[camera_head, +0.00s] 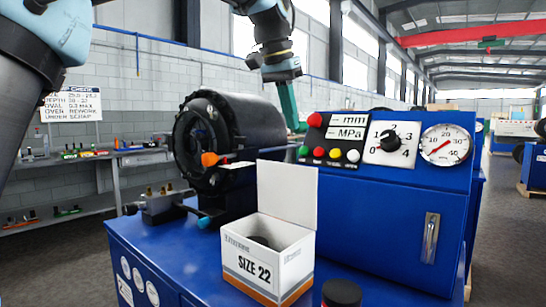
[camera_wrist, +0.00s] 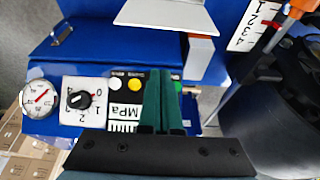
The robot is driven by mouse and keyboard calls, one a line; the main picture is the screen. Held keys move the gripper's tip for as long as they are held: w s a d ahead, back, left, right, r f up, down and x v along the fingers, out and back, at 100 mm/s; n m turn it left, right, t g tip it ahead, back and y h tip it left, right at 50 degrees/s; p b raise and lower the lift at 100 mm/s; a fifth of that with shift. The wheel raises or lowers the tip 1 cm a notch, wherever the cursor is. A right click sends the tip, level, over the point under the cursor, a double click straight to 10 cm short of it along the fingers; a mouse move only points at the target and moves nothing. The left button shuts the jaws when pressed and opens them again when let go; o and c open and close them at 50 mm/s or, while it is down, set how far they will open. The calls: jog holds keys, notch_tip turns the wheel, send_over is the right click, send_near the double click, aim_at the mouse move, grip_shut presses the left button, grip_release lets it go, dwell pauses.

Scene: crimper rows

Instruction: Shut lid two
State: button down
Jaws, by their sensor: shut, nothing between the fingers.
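A white carton marked SIZE 22 (camera_head: 265,258) stands on the blue bench, its white lid (camera_head: 287,192) upright and open at the back edge. A dark round thing shows inside it. No lid in view is marked two. My gripper (camera_head: 299,127) has green fingers, is shut and empty, and hangs above and behind the carton, by the left end of the control panel. In the wrist view, my shut fingers (camera_wrist: 158,72) point toward the panel; the white lid (camera_wrist: 165,13) shows beyond them at the top, and part of the carton (camera_wrist: 199,58) beside them.
A black crimper head (camera_head: 205,135) with an orange handle (camera_head: 209,159) stands left of the carton. The blue control panel (camera_head: 385,205) with knob and gauge stands right. The bench (camera_head: 165,250) is bare left of the carton.

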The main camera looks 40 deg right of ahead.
send_over(284, 192)
jog(key=d, duration=0.5)
notch_tip(284, 192, down, 8)
jog(key=a, duration=0.2)
jog(key=a+f, duration=0.1)
jog(key=a, duration=0.1)
jog(key=shift+s+f+p, duration=0.1)
jog(key=shift+s+p, duration=0.25)
